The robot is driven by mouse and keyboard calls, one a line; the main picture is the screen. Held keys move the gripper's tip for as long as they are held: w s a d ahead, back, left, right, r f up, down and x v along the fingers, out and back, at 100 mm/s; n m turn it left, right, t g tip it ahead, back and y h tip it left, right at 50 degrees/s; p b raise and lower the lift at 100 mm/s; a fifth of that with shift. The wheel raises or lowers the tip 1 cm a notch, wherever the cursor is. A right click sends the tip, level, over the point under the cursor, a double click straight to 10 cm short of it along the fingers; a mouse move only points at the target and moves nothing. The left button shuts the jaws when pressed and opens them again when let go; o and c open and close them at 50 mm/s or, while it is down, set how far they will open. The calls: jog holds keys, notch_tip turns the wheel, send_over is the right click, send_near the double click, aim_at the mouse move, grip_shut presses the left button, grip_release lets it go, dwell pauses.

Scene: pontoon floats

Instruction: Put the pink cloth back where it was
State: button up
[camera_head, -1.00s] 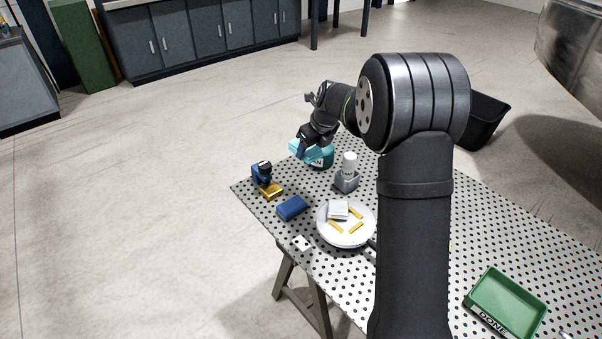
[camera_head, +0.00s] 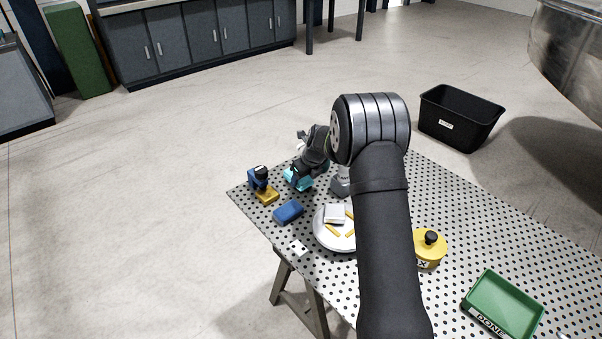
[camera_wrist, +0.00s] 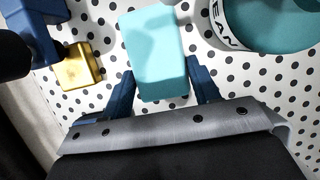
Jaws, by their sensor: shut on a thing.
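No pink cloth shows in either view. My gripper (camera_head: 300,178) is shut on a light teal block (camera_wrist: 156,48), one finger on each side of it. In the head view the teal block (camera_head: 296,183) is low over the far left part of the perforated table; I cannot tell whether it touches the top. In the wrist view a round teal container (camera_wrist: 268,32) lettered "EAN" is at the upper right, apart from the block.
Left of the block stands a blue and black item with a gold block (camera_head: 267,195). A blue block (camera_head: 288,212), a white round plate (camera_head: 330,240) with yellow sticks, a yellow tin (camera_head: 430,250) and a green DONE tray (camera_head: 468,304) are nearer. A black bin (camera_head: 460,115) stands beyond.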

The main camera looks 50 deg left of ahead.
jog(key=a, duration=0.1)
jog(key=w+a, duration=0.1)
jog(key=shift+w+a, duration=0.25)
jog(key=shift+a, duration=0.05)
jog(key=shift+w+a+f, duration=0.15)
jog(key=shift+a, duration=0.05)
jog(key=shift+f, duration=0.45)
jog(key=shift+f, duration=0.1)
jog(key=o, duration=0.8)
jog(key=shift+o, duration=0.2)
jog(key=v, duration=1.2)
